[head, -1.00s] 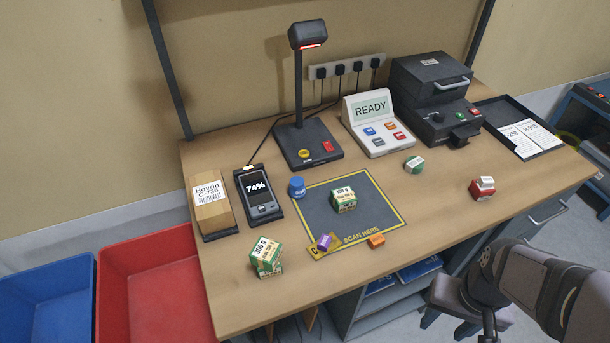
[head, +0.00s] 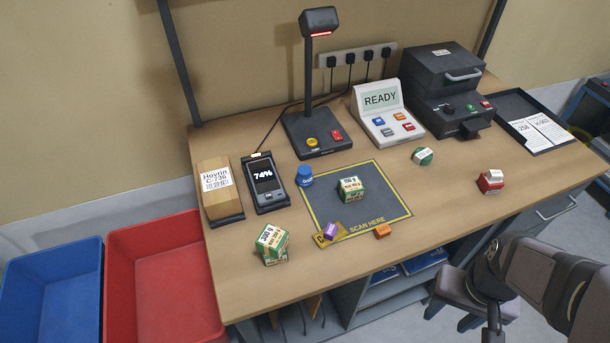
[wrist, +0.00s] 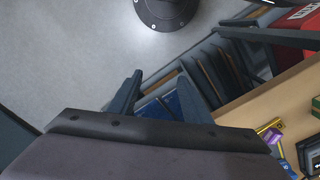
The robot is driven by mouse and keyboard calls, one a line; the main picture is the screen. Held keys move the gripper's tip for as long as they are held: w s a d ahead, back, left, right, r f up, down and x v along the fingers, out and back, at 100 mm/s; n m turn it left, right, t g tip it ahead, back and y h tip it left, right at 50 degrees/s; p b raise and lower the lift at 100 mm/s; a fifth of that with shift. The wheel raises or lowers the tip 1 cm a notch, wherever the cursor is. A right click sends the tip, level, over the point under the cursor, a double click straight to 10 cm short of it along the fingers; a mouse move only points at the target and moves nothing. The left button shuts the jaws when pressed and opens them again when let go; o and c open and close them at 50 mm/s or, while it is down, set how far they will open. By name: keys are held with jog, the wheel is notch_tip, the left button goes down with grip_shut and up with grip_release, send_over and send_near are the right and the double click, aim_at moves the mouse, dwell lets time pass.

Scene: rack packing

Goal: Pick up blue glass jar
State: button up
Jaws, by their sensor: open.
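The blue glass jar (head: 305,176) is small and round with a blue lid. It stands upright on the desk in the head view, at the upper left corner of the dark scan mat (head: 395,200), right of the handheld device. My gripper (wrist: 158,98) is open and empty in the wrist view, with its fingers over the floor and shelf in front of the desk. In the head view my arm is at the lower right, well away from the jar, and its fingertips are not clearly seen.
A green-and-white box (head: 351,189) stands on the mat, another (head: 272,244) at front left. Small purple (head: 331,231) and orange (head: 382,231) blocks lie at the mat's front edge. The handheld device (head: 265,184) and scanner stand (head: 316,137) flank the jar. Red (head: 110,300) and blue bins (head: 95,245) stand left.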

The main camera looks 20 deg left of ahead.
aim_at(300, 173)
jog(key=shift+o, duration=0.5)
